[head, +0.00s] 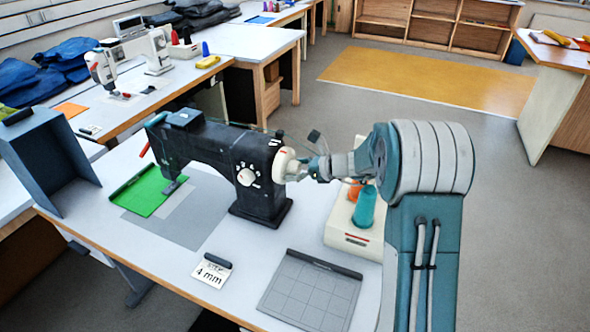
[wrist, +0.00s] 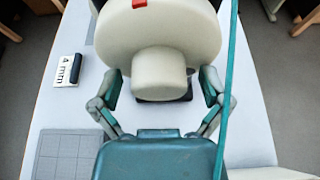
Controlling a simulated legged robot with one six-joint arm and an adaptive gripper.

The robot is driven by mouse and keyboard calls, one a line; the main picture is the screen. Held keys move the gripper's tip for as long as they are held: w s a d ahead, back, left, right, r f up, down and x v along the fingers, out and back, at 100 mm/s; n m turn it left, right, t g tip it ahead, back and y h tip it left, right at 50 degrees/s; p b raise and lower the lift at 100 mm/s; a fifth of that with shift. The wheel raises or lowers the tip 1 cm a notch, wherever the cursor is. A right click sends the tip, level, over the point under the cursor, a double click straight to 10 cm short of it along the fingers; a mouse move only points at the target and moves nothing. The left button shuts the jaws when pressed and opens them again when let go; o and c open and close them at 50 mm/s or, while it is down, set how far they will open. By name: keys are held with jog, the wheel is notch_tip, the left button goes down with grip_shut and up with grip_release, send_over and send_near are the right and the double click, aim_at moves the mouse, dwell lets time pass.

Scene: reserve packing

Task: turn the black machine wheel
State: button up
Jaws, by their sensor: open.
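The black sewing machine (head: 210,150) stands on the white table. Its wheel (head: 284,164) is a cream disc on the machine's right end, with a small red mark on it. In the wrist view the wheel (wrist: 190,35) fills the upper middle, with its round hub facing me and the red mark at the top. My gripper (head: 308,166) is at the wheel's right side. In the wrist view my gripper (wrist: 161,88) is open, with one finger on each side of the hub. Gaps show between the fingers and the hub. A green cloth (head: 143,190) lies under the machine's needle end.
A cream box with a teal spool (head: 365,207) stands close to my arm. A 4 mm card (head: 211,271) and a gridded grey mat (head: 311,292) lie at the table's front. A blue-grey bin (head: 48,158) stands left. A white sewing machine (head: 130,50) is on another table behind.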

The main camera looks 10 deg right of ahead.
jog(key=shift+d, duration=0.1)
jog(key=c, duration=1.1)
jog(key=shift+c, duration=0.2)
jog(key=shift+r+m+y, duration=0.1)
jog(key=shift+m+y, duration=0.2)
jog(key=shift+m, duration=0.2)
